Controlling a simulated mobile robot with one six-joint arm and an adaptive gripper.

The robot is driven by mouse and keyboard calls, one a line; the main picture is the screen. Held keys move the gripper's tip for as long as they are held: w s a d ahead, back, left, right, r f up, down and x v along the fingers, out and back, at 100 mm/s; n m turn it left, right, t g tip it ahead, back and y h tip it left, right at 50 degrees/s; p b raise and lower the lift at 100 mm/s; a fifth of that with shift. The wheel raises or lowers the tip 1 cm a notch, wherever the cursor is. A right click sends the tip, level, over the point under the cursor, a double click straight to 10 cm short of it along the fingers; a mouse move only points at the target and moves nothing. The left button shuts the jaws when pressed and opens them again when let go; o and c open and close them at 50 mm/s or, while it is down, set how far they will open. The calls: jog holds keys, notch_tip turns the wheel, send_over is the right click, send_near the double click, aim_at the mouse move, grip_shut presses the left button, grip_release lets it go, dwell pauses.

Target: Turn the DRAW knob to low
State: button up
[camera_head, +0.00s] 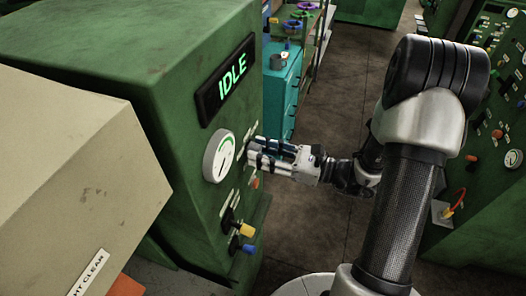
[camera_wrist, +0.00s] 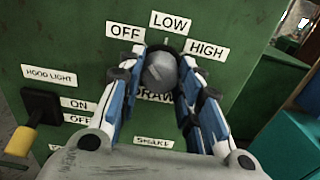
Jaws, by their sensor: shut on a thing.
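The DRAW knob (camera_wrist: 160,72) is a grey round knob on the green panel in the wrist view. Labels OFF (camera_wrist: 125,33), LOW (camera_wrist: 170,24) and HIGH (camera_wrist: 206,50) fan out above it, and the DRAW label (camera_wrist: 154,96) sits below, partly covered by my fingers. My gripper (camera_wrist: 163,56) is shut on the knob, one finger on each side. I cannot clearly tell which label the knob points to. In the head view my gripper (camera_head: 252,152) reaches the panel right of the gauge, and the knob is hidden behind the fingers.
A round gauge (camera_head: 219,156) and an IDLE display (camera_head: 231,80) are beside my gripper. Yellow (camera_head: 246,230) and blue (camera_head: 247,249) handles stick out below. A teal cabinet (camera_head: 279,95) stands behind. Open floor (camera_head: 335,110) lies right of the panel.

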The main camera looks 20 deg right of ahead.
jog(key=shift+r, duration=0.1)
jog(key=m+p, duration=0.4)
jog(key=p, duration=0.1)
jog(key=shift+r+m, duration=0.1)
jog(key=shift+m, duration=0.2)
jog(key=shift+m+p, duration=1.45)
jog(key=shift+m, duration=0.45)
jog(key=shift+f, duration=0.2)
jog(key=o, duration=1.1)
jog(key=shift+d, duration=0.15)
